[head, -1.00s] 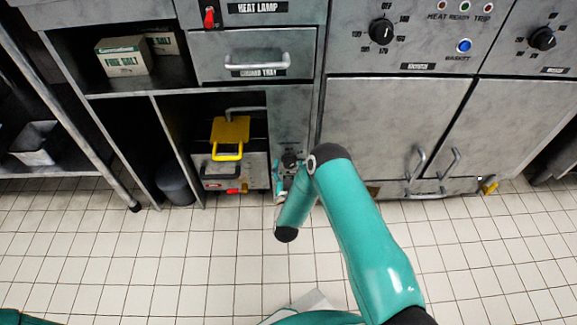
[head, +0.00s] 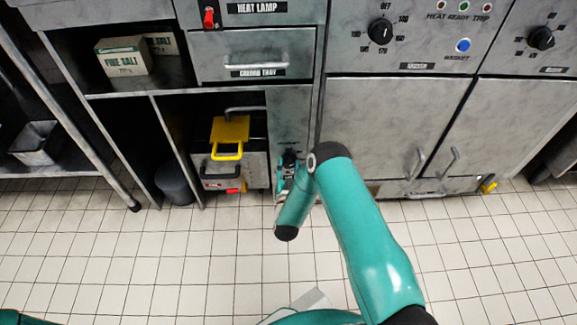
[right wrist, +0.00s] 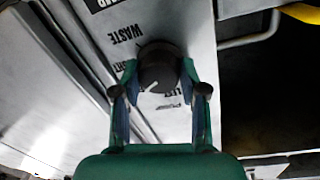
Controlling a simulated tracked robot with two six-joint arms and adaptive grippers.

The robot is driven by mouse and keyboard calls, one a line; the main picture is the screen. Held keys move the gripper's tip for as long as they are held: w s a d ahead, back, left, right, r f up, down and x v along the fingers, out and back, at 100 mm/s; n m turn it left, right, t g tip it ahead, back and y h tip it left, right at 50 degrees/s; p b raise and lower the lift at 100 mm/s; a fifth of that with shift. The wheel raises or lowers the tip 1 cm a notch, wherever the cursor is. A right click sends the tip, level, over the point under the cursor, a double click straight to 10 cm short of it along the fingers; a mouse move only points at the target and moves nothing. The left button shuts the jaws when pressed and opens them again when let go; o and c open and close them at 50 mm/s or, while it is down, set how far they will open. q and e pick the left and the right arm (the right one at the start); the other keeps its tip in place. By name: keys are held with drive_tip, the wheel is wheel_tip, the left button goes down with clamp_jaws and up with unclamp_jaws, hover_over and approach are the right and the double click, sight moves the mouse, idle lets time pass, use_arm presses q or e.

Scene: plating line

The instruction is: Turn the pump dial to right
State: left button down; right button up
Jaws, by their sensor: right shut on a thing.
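The pump dial (right wrist: 158,68) is a round black knob on a grey panel, with a white mark pointing to the lower left in the right wrist view. Printed words around it appear upside down; "WASTE" reads clearly, the others are partly hidden by the fingers. My right gripper (right wrist: 158,76) is shut on the dial, one finger on each side. In the head view the dial (head: 289,157) is small, low on the narrow panel beside the open bay, with my right gripper (head: 284,173) at it, partly hidden by my arm. My left gripper is out of view.
Closed cabinet doors (head: 395,130) stand to the right.

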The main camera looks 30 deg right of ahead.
drive_tip(key=m, duration=0.4)
drive_tip(key=shift+s+d, duration=0.1)
drive_tip(key=shift+d+m, duration=0.1)
drive_tip(key=shift+m, duration=1.5)
drive_tip(key=shift+y, duration=0.3)
drive_tip(key=o, duration=1.1)
drive_tip(key=shift+o, duration=0.2)
drive_tip(key=v, duration=0.7)
drive_tip(key=shift+s+a, duration=0.2)
drive_tip(key=shift+a, duration=0.05)
